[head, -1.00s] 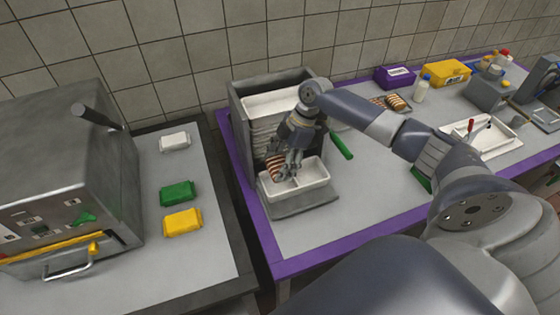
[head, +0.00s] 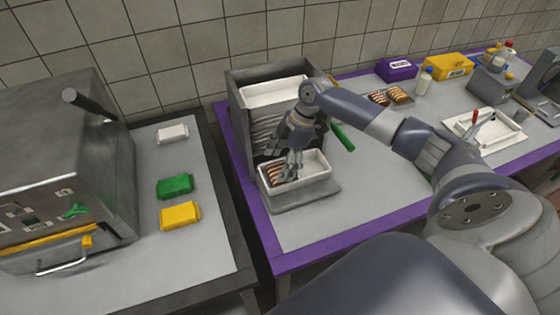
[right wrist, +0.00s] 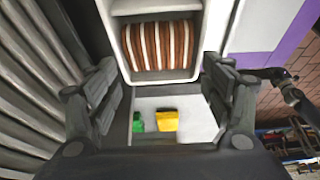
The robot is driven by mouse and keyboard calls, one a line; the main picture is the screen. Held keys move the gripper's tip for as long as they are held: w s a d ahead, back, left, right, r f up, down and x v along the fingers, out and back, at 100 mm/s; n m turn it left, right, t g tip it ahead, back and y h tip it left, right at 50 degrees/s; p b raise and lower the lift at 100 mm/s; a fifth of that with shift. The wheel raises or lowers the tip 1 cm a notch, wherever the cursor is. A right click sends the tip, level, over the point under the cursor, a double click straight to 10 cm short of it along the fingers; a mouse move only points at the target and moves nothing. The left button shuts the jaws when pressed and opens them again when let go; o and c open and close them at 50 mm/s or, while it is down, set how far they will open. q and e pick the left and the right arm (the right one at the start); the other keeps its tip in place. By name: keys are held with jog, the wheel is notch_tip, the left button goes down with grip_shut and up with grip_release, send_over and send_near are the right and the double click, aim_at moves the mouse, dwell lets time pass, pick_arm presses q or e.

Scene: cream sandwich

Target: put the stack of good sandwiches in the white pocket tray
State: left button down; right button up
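The white pocket tray (head: 322,180) stands in front of the metal rack. A brown-and-cream striped sandwich stack (head: 276,177) lies in its left pocket. The stack also shows in the right wrist view (right wrist: 160,46), inside the white walls of the tray pocket (right wrist: 192,74). My right gripper (head: 288,174) is just above the tray, partly covering the stack in the head view. The tray's right pocket looks empty. My left gripper is out of view.
The metal rack (head: 234,104) of white trays stands close behind my right gripper. More striped sandwiches (head: 398,93) lie farther back, near a bottle (head: 424,82), a purple box (head: 395,69) and a yellow box (head: 449,66). The left counter holds green (head: 174,187) and yellow (head: 180,215) packs.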

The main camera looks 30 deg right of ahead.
dwell(0.3)
jog(key=shift+r, duration=0.1)
jog(key=v, duration=1.1)
jog(key=shift+d+r, duration=0.25)
jog(key=shift+r, duration=0.1)
jog(key=shift+s, duration=0.15)
